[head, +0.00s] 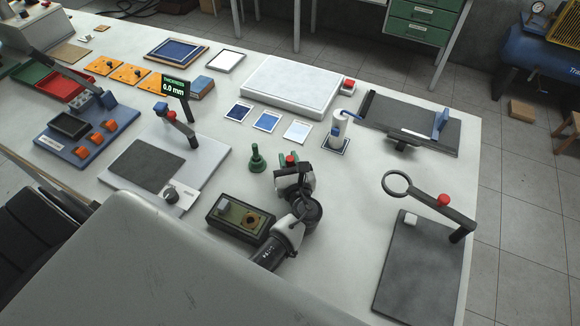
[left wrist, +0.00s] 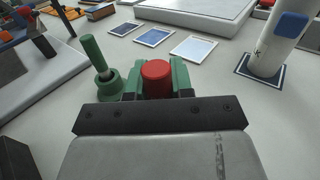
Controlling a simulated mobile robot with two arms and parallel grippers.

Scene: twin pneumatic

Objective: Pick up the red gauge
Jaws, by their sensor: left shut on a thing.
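The red gauge (head: 291,160) shows only as a small red top at the tips of my left gripper (head: 292,170), above the white bench. In the left wrist view its red, round end (left wrist: 156,77) sits between the two green fingertips of the left gripper (left wrist: 155,80), which are shut on it. Its lower part is hidden by the gripper. A green gauge (head: 257,159) with a thin handle and wider base stands just left of it, apart from the gripper. My right gripper is not in view.
A white cylinder (head: 338,130) stands on a blue-edged mat to the right. Sample cards (head: 267,121) lie behind. A dark plate with a ring arm (head: 425,265) is at the right. Bench is clear between.

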